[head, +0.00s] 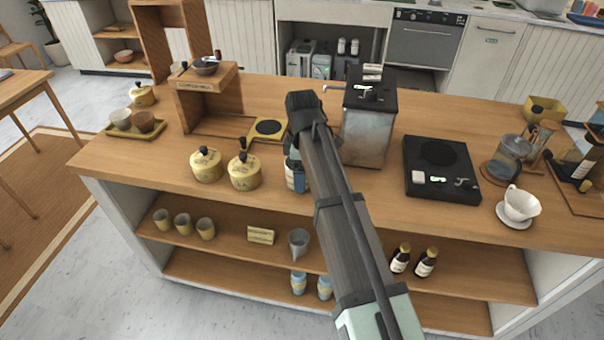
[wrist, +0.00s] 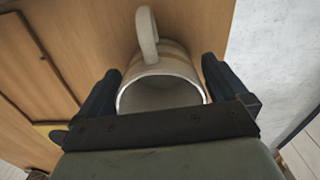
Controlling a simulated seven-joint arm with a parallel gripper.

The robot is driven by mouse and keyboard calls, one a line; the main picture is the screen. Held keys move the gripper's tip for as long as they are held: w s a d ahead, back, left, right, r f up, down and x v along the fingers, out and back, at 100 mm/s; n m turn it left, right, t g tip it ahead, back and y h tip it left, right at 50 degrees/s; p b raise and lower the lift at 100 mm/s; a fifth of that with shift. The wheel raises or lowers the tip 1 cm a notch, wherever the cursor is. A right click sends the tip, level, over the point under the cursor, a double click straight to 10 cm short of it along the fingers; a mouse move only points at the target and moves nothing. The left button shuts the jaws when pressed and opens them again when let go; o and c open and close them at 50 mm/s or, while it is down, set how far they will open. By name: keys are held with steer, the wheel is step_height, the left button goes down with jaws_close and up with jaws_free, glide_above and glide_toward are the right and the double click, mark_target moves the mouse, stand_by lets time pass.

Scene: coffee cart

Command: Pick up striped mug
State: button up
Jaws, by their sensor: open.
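The striped mug (wrist: 165,66) is in the wrist view, pale with a tan band, its opening toward me and its handle at the top. My gripper (wrist: 160,92) is open, with one dark finger on each side of the mug. Small gaps seem to show between the fingers and the mug; I cannot tell whether either touches. In the head view my gripper (head: 299,178) is low over the counter's front edge, and my arm hides most of the mug there.
Two yellow lidded pots (head: 206,166) (head: 244,173) stand left of my gripper on the wooden counter (head: 130,160). A metal box with a black top (head: 366,130) stands close on the right. A black flat device (head: 440,170) and a white cup (head: 519,203) are farther right.

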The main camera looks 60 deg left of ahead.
steer(key=shift+c, duration=0.4)
steer(key=c, duration=0.9)
steer(key=shift+r, duration=0.1)
